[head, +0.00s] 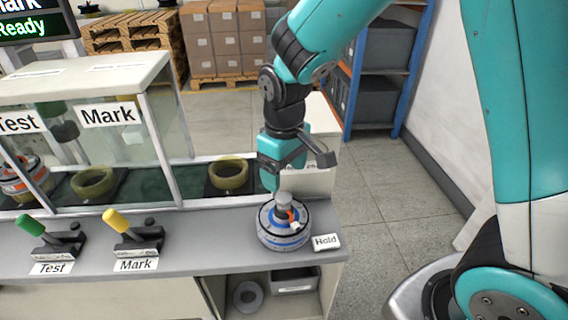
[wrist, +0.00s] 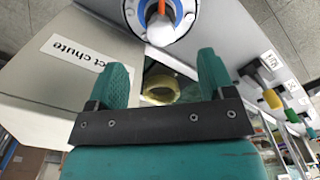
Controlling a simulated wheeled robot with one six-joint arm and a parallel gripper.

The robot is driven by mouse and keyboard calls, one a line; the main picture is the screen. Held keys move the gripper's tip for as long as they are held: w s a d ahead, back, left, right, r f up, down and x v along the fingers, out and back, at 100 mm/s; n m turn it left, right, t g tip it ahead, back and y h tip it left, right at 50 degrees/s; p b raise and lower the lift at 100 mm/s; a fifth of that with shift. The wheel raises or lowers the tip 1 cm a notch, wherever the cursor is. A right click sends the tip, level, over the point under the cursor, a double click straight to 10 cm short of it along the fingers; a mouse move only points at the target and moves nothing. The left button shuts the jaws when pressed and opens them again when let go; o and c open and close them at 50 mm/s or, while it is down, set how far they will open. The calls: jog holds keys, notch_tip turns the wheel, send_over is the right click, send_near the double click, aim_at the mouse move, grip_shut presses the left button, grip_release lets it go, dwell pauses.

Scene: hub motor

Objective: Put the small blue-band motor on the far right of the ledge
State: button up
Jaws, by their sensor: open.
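The small blue-band motor (head: 284,232) stands upright at the right end of the grey ledge (head: 210,250), just left of the Hold label (head: 326,242). It has a blue band, a grey central shaft and an orange and white piece on top. My gripper (head: 276,184) is just above and behind it; its fingers overlap in the head view. In the wrist view my gripper (wrist: 162,72) is open with nothing held between its fingers. The motor (wrist: 164,18) shows beyond the fingertips at the top edge, partly cut off.
Test (head: 38,240) and Mark (head: 128,228) levers stand on the ledge to the left. Behind is a glass-sided booth (head: 150,130) over a green belt with olive rings (head: 229,174). A chute box (wrist: 75,60) is close to my gripper. Open floor lies right of the ledge.

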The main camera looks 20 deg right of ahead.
jog(key=shift+r, duration=0.5)
jog(key=s+a+r+y, duration=0.2)
jog(key=s+r, duration=0.3)
jog(key=s, duration=0.4)
jog(key=s+a+r+n+y, duration=0.1)
jog(key=s+a+r+y, duration=0.1)
jog(key=s+r, duration=0.3)
jog(key=s, duration=0.4)
jog(key=shift+s+a+r+n, duration=0.25)
jog(key=shift+s+a+n, duration=0.05)
jog(key=shift+a, duration=0.05)
